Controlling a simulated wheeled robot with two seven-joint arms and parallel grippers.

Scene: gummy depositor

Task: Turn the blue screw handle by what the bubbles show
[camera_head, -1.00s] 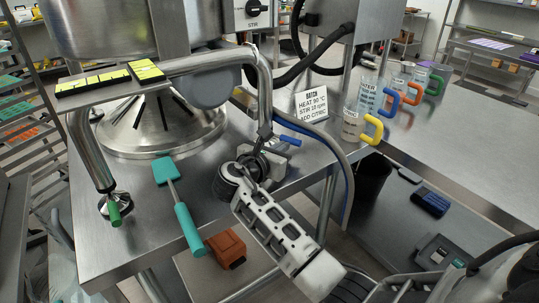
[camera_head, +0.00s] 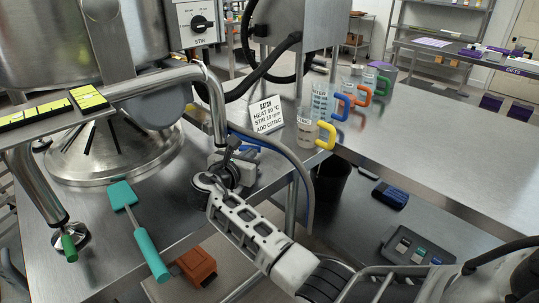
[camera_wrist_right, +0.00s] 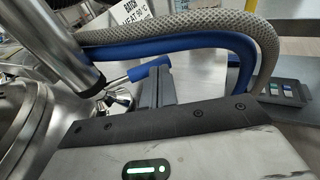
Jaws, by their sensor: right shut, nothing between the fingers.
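The blue screw handle (camera_head: 246,147) sticks out sideways near the foot of the kettle frame's right pipe leg. It also shows in the right wrist view (camera_wrist_right: 150,69), beyond the grey fingers. My right gripper (camera_head: 236,160) is shut and empty beside that leg, just left of and below the handle. The wrist view shows the finger and handle close together; I cannot tell if they touch. Two yellow level vials, one long (camera_head: 30,115) and one short (camera_head: 87,97), lie on the frame's flat plate. Their bubbles are too small to read. My left gripper is out of view.
A green handle (camera_head: 69,248) marks the left leg's foot. A teal spatula (camera_head: 140,228) lies on the steel table. A hose (camera_head: 290,165) hangs right of the handle. A batch card (camera_head: 267,114) and several coloured-handle jugs (camera_head: 309,127) stand behind.

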